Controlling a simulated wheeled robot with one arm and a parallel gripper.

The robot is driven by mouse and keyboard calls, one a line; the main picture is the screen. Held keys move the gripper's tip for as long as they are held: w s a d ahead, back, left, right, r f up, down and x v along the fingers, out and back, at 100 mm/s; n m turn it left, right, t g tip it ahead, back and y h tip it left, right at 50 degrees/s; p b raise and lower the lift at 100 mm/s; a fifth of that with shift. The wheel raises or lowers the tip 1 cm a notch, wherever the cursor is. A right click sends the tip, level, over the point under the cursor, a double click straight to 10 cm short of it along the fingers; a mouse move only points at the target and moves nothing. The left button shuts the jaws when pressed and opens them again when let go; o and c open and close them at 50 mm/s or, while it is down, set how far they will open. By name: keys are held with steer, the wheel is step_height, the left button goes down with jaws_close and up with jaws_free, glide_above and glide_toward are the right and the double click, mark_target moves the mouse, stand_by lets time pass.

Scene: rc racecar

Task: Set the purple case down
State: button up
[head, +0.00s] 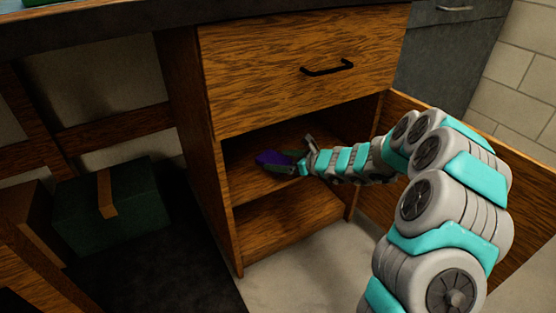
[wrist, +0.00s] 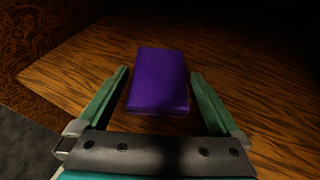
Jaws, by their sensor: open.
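The purple case (wrist: 158,82) lies flat on a wooden shelf (wrist: 245,75) inside the cabinet. In the wrist view it sits between the two green fingers of my gripper (wrist: 160,92), with a gap on each side. My gripper is open and does not hold it. In the head view the purple case (head: 273,157) shows at the tip of my gripper (head: 283,161), on the upper shelf below the drawer. Part of the case is hidden by a finger there.
A closed drawer (head: 300,70) with a black handle is just above the shelf opening. The open cabinet door (head: 525,190) stands to the right, behind my arm. A lower shelf (head: 285,222) is empty. A dark green box (head: 110,208) stands at the left.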

steer(key=p+v, duration=0.1)
steer(key=v, duration=1)
steer(key=s+a+r+n+g, duration=0.2)
steer(key=s+a+r+n, duration=0.2)
steer(key=s+n, duration=0.15)
steer(key=s+a+r+n+g, duration=0.2)
steer(key=s+a+r+n, duration=0.15)
steer(key=s, duration=0.35)
steer(key=s+n+g+h, duration=0.2)
steer(key=s+n+g, duration=0.2)
steer(key=s+n, duration=0.55)
steer(key=s+d+n+h, duration=0.3)
steer(key=s+d+h, duration=0.1)
steer(key=s+d, duration=0.5)
steer(key=s+d+n+g+h, duration=0.1)
steer(key=s+d+n+h, duration=0.2)
steer(key=s+d, duration=0.6)
steer(key=s+h, duration=0.2)
steer(key=s, duration=0.2)
steer(key=shift+s+d+f, duration=0.25)
steer(key=shift+s+f, duration=0.1)
steer(key=shift+s, duration=0.05)
steer(key=shift+r, duration=0.1)
